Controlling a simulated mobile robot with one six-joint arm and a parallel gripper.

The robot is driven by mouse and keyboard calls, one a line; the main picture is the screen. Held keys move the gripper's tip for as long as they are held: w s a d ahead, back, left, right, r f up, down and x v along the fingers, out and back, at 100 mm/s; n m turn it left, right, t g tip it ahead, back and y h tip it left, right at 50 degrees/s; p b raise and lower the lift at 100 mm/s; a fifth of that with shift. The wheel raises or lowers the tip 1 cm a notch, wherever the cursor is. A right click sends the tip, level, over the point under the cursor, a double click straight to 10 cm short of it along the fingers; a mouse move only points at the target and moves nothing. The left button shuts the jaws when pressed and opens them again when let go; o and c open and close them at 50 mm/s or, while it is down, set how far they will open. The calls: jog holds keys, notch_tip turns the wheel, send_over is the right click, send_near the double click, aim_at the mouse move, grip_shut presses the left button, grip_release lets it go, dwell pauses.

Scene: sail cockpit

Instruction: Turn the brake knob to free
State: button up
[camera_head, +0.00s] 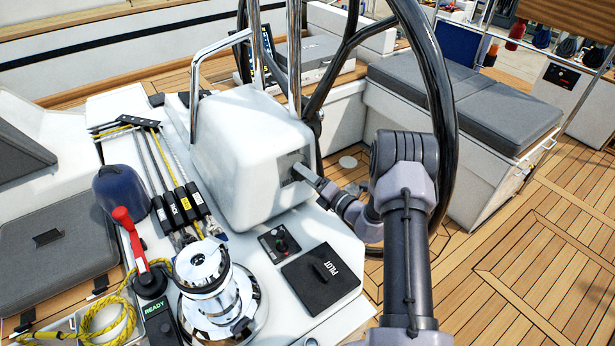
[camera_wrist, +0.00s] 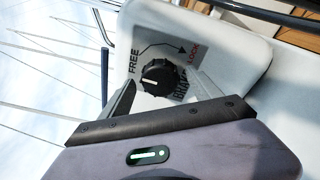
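The brake knob (camera_wrist: 156,77) is a round black ribbed knob on a white pedestal face in the wrist view. FREE is printed at its upper left and LOCK in red at its upper right, with a curved arrow between. A pale mark shows on the knob's left part; which label it points to is unclear. BRAKE lettering beside the knob is partly covered. My gripper (camera_wrist: 168,86) is open, its fingers apart on either side of the knob; contact cannot be told. In the head view my gripper (camera_head: 304,174) is at the pedestal's right side, and the knob is hidden.
A chrome winch (camera_head: 205,275), a red-handled lever (camera_head: 128,235) and a PILOT panel (camera_head: 320,278) are nearby. Open teak deck (camera_head: 540,250) lies to the right.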

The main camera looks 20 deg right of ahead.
jog(key=p+v, duration=0.3)
jog(key=v, duration=1.4)
jog(key=shift+s, duration=0.2)
